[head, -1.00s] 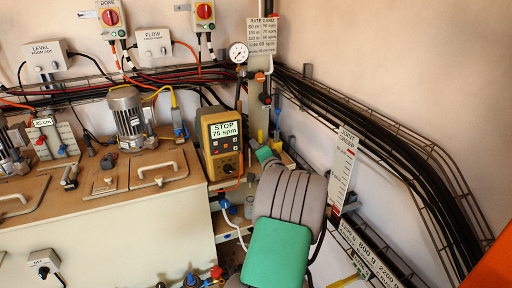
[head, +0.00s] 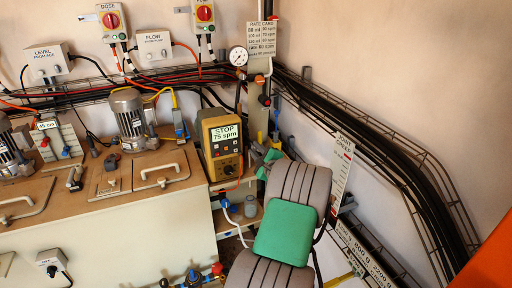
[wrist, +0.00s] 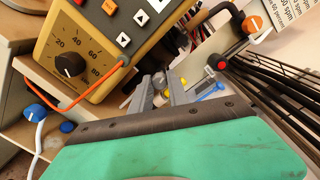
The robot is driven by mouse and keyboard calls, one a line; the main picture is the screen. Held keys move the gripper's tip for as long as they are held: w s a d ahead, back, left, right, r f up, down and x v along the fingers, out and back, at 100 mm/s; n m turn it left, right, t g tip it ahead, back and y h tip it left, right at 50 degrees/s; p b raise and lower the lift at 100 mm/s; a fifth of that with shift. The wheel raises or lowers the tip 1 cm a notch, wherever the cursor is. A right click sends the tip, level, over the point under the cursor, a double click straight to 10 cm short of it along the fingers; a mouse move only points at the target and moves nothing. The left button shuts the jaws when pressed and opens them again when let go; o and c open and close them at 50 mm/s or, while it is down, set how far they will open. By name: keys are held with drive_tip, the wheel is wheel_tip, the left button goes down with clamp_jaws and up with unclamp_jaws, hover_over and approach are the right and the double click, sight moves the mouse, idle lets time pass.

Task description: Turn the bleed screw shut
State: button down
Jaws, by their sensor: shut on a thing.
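The yellow metering pump (head: 219,148), its display reading STOP 75 spm, stands on the shelf beside the tank; its front and dial also show in the wrist view (wrist: 88,45). My gripper (wrist: 161,90) is just right of the pump, with its two grey fingers pointing away from the wrist camera. A small grey knob (wrist: 159,79) shows between the fingertips and looks like the bleed screw; the fingers are shut on it. How far it is turned cannot be told.
An orange cable (wrist: 60,104) loops in front of the pump. A gauge (head: 238,56) and rate card stand behind. A blue-knobbed fitting (wrist: 36,112) sits low left.

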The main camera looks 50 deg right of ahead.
drive_tip(key=shift+m+p, duration=0.6)
drive_tip(key=shift+m, duration=0.6)
drive_tip(key=c, duration=1.3)
unclamp_jaws()
drive_tip(key=shift+s, duration=0.1)
drive_tip(key=b+v, duration=0.1)
drive_tip(key=v, duration=0.6)
drive_tip(key=shift+s+a+f, duration=0.1)
drive_tip(key=shift+s, duration=0.25)
